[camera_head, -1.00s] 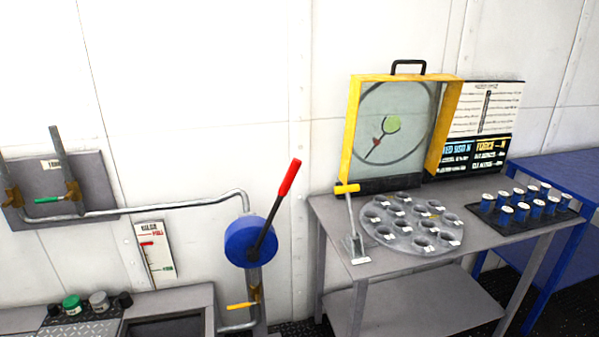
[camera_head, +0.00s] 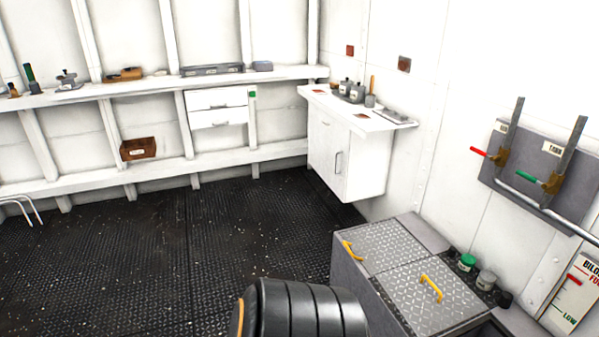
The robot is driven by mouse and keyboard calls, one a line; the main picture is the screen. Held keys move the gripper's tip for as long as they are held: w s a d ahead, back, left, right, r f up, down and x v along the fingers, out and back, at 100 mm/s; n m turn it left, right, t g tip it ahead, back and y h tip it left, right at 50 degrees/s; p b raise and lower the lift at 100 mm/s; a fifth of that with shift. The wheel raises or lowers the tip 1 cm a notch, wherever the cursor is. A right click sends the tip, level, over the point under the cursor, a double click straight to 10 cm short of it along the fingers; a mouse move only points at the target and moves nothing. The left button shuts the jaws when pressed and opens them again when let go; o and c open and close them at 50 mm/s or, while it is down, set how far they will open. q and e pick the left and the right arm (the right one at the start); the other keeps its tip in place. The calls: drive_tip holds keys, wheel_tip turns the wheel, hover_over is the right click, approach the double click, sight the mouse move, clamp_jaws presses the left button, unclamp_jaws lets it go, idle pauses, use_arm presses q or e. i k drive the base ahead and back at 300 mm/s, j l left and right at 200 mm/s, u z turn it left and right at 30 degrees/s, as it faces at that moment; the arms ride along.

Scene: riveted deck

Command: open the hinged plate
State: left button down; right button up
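Two grey tread plates with yellow handles lie flat on top of a low grey box at the lower right. The left plate (camera_head: 382,244) has its yellow handle (camera_head: 352,251) near its left edge. I cannot tell which is the hinged plate, and no hinge is clear. The near side of the box is partly hidden by a dark ribbed part of my arm. Neither of my grippers is in view.
A white wall cabinet (camera_head: 345,158) stands beyond the box. Small jars, one with a green lid (camera_head: 467,262), stand by the plates. Valves and a pipe (camera_head: 545,209) are on the right wall. The dark floor (camera_head: 130,260) at left is clear.

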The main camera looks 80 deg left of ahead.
sight(384, 246)
drive_tip(key=u, duration=2.2)
drive_tip(key=i+j+u, duration=0.15)
drive_tip(key=k+l, duration=0.05)
